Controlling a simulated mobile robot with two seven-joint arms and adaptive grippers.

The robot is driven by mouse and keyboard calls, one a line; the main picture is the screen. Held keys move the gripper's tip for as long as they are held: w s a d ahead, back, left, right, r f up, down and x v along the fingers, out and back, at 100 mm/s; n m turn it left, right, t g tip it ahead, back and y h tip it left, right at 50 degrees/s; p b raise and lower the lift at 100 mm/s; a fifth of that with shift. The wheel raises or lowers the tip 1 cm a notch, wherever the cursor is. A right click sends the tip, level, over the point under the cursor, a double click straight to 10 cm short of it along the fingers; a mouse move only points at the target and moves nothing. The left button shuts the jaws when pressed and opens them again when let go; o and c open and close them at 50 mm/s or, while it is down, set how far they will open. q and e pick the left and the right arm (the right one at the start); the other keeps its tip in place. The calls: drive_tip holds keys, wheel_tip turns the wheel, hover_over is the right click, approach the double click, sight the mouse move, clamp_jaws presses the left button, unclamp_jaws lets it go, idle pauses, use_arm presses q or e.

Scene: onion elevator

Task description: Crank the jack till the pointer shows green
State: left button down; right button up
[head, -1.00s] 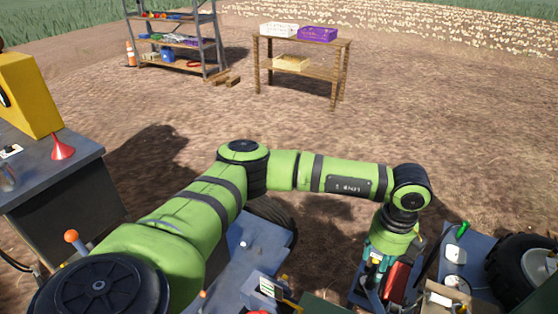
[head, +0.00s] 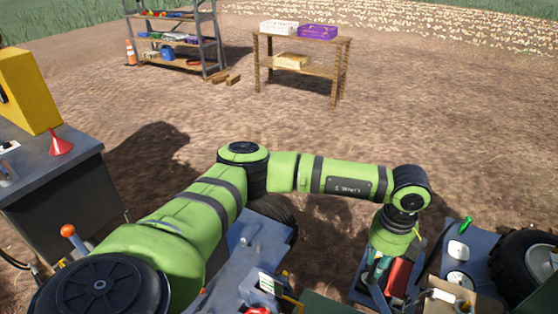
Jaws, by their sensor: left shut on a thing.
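My left arm reaches across the view to the right and bends down at its wrist. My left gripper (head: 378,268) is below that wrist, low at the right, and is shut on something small. Its fingertips and what they hold are mostly hidden, so I cannot tell whether it is the jack's crank. A small panel with a white face (head: 268,284) stands at the bottom centre. It may be the gauge, but its pointer and colours are too small to read. The jack cannot be clearly made out. My right gripper is not in view.
A red block (head: 398,278) is close beside my left gripper. A blue deck (head: 476,268) with white round parts and a green-handled thing (head: 466,224) lies right, next to a black wheel (head: 527,268). A grey bench (head: 55,190) stands left. Open dirt lies beyond.

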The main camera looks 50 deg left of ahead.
use_arm(q)
drive_tip(key=shift+w+d+f+m+b, duration=0.1)
drive_tip(key=shift+w+d+m+b, duration=0.1)
drive_tip(key=shift+m+b, duration=0.3)
drive_tip(key=shift+w+d+m+b, duration=0.25)
drive_tip(key=shift+w+m+b, duration=0.1)
drive_tip(key=shift+b, duration=0.1)
drive_tip(key=shift+w+d+m+b, duration=0.5)
drive_tip(key=shift+d+m+b, duration=0.1)
drive_tip(key=shift+m+b, duration=0.25)
drive_tip(key=shift+w+d+m+b, duration=0.45)
drive_tip(key=shift+d+m+b, duration=0.15)
drive_tip(key=shift+m+b, duration=0.2)
